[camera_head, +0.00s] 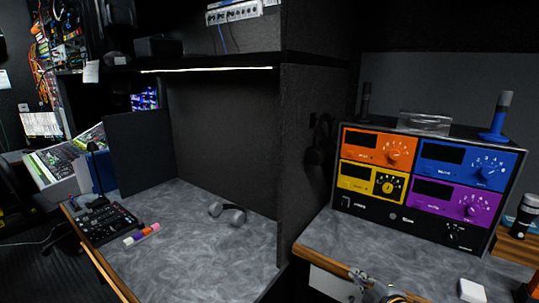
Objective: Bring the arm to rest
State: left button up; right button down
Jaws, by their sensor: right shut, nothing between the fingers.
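My right gripper (360,276) shows at the bottom edge of the head view, in front of the right-hand desk's near edge. Its fingers are shut with nothing between them. Only its front part is in the picture; most of the arm is cut off below. My left gripper is not in view.
The right desk (350,240) carries a rack with orange, yellow, blue and purple modules (425,180). A white block (471,291) lies near its front edge. The left desk (190,255) holds a mixer (102,221), markers (142,234) and grey headphones (228,212). A dark partition (305,165) separates the desks.

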jog(key=s+f+m+g+h, duration=0.2)
jog(key=s+f+m+g, duration=0.3)
jog(key=s+f+m, duration=0.5)
jog(key=s+f+m+g+h, duration=0.1)
jog(key=s+f+m+g, duration=0.4)
jog(key=s, duration=0.9)
jog(key=s+d+f+g+p, duration=0.1)
jog(key=d+f+p, duration=0.1)
jog(key=f, duration=0.9)
jog(key=s+d+f+g+p, duration=0.1)
jog(key=d+f+p, duration=0.1)
jog(key=f, duration=1)
pick_arm(q)
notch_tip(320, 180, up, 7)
jog(key=p, duration=0.3)
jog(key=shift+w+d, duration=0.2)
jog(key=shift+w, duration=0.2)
pick_arm(e)
jog(key=s+f, duration=0.6)
jog(key=s, duration=0.3)
jog(key=s+f, duration=0.7)
jog(key=s, duration=0.2)
jog(key=shift+d+g, duration=0.3)
jog(key=shift+d, duration=0.1)
jog(key=shift+s, duration=0.1)
